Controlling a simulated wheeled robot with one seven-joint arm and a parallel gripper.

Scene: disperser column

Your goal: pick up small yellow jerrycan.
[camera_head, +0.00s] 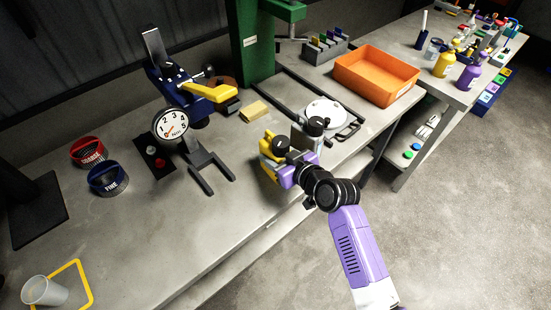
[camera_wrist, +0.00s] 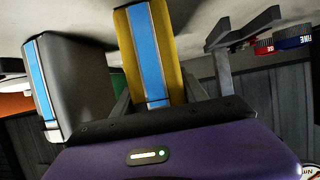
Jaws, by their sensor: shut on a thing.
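The small yellow jerrycan (camera_head: 266,160) has a black cap and stands near the front edge of the workbench, partly hidden by my gripper (camera_head: 283,168). In the wrist view the yellow jerrycan (camera_wrist: 178,45) shows a blue and white stripe and sits between my two fingers. My gripper is shut on it. I cannot tell whether its base touches the bench. A grey jerrycan (camera_wrist: 85,85) with a similar stripe is close on the left in the wrist view. In the head view this grey jerrycan (camera_head: 299,138) is just right of the yellow one.
A dial gauge (camera_head: 171,124) on a dark forked stand is left of my gripper. A yellow block (camera_head: 255,111), a round white plate (camera_head: 325,112) and an orange bin (camera_head: 374,75) lie behind. The green column (camera_head: 248,40) rises at the back. Floor is free at right.

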